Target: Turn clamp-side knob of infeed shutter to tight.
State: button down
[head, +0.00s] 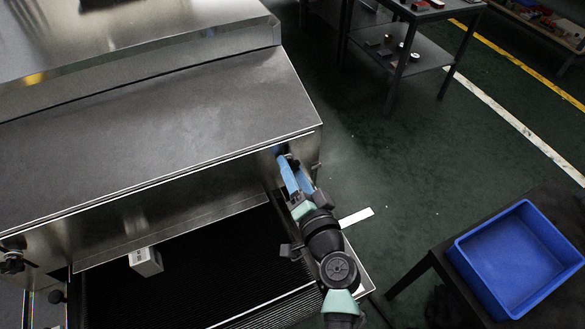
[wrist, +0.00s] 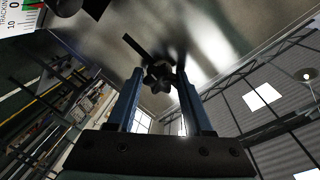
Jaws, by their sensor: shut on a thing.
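In the wrist view a black lobed knob (wrist: 158,80) sits between the two blue fingers of my gripper (wrist: 160,74), in front of a shiny metal panel. My gripper is shut on this knob. A dark flat bar shows at the knob's upper left. In the head view my gripper (head: 288,168) reaches the right end of the dryer's front face, and its fingers and wrist hide the knob. No mark for tight or loose is readable at the held knob, so I cannot tell how far it is turned.
The dryer housing (head: 170,120) stands over a dark belt (head: 210,275) carrying a pale box (head: 146,262). Another black knob (head: 12,263) is at the far left. A printed scale (wrist: 25,14) shows in the wrist view. A blue bin (head: 515,260) stands right, with open floor between.

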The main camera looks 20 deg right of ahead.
jog(key=m, duration=0.4)
jog(key=shift+s+d+f+y+p, duration=0.1)
jog(key=shift+d+y+p, duration=0.2)
jog(key=shift+p, duration=0.1)
jog(key=m, duration=0.3)
jog(key=shift+m+g+p, duration=0.3)
jog(key=shift+p, duration=0.05)
jog(key=m+y, duration=0.1)
jog(key=m, duration=0.3)
jog(key=shift+a+f+p, duration=0.1)
jog(key=shift+p, duration=0.3)
jog(key=shift+f+m+y+p, duration=0.1)
jog(key=shift+m+y+p, duration=0.3)
jog(key=shift+m, duration=1.2)
jog(key=shift+a, duration=0.1)
jog(key=c, duration=0.5)
grip_release()
jog(key=shift+c, duration=0.2)
jog(key=shift+o, duration=0.9)
jog(key=shift+r, duration=0.2)
